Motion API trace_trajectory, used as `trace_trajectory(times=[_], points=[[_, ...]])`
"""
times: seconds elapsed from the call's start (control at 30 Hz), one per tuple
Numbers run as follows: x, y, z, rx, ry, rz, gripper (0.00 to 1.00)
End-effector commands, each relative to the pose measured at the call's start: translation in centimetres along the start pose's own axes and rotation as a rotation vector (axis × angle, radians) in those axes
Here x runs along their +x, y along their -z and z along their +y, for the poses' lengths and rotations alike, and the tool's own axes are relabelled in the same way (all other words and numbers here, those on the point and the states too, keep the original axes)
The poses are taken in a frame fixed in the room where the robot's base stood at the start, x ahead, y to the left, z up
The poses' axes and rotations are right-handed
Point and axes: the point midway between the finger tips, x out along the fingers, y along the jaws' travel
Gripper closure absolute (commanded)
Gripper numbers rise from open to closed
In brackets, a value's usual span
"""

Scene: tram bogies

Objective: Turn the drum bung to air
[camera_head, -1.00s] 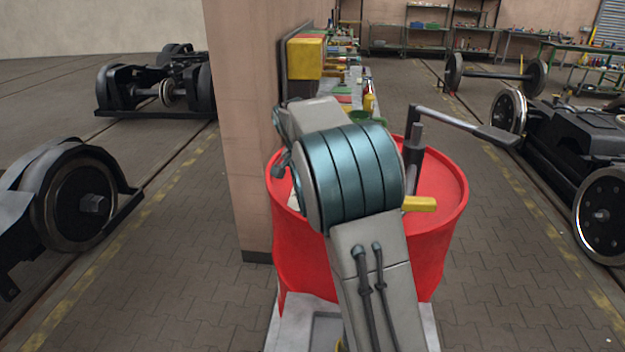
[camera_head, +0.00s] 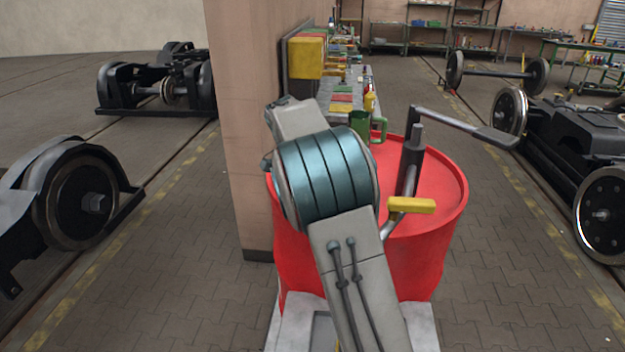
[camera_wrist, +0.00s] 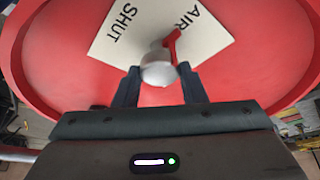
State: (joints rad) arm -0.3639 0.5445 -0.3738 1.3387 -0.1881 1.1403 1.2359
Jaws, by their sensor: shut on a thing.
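The red drum (camera_head: 425,235) stands beside the pillar in the head view, and its red top (camera_wrist: 55,75) fills much of the wrist view. On the top lies a pale label plate (camera_wrist: 108,55) reading SHUT on the left and AIR on the right. The bung (camera_wrist: 158,70) shows as a grey round knob with a red pointer (camera_wrist: 172,43) that points up toward the AIR side, beside the word. My gripper (camera_wrist: 160,76) is shut on the bung, one dark finger on each side. In the head view my arm hides the bung, the plate and the gripper.
A pump with a long crank handle (camera_head: 460,125) and a yellow grip (camera_head: 412,205) stands on the drum, right of my arm. The pillar (camera_head: 240,130) is close on the left.

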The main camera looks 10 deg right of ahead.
Motion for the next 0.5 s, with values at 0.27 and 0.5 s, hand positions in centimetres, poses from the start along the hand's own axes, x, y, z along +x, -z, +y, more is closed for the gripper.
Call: trace_trajectory(times=[0.27,0.5], points=[[-0.16,-0.04,-0.18,0.0,0.007,-0.001,0.41],[-0.13,0.17,-0.01,0.003,0.003,0.0,0.41]])
